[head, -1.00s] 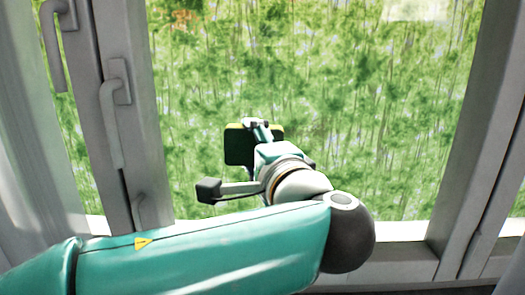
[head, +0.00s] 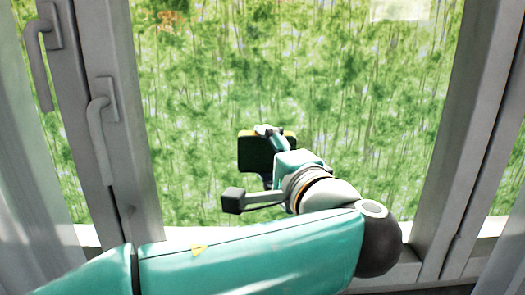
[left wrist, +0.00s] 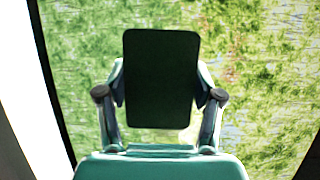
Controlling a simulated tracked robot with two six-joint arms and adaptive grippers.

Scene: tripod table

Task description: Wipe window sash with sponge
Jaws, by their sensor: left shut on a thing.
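My left gripper (head: 268,158) is in front of the lower middle of the window pane (head: 300,80) in the head view. It is shut on the sponge (head: 255,155), a dark green block with a yellow edge. In the left wrist view the sponge (left wrist: 161,80) stands upright between the two fingers, its dark face towards the camera. I cannot tell whether it touches the glass. The grey window sash frame (head: 455,110) runs up the right side of the pane, with another upright (head: 130,170) on the left. My right gripper is not in view.
Two grey window handles, one upper left (head: 38,65) and one nearer the pane (head: 100,130), stick out from the left uprights. Pale curtains hang at the left edge (head: 25,190) and lower right (head: 505,265). Green foliage shows behind the glass.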

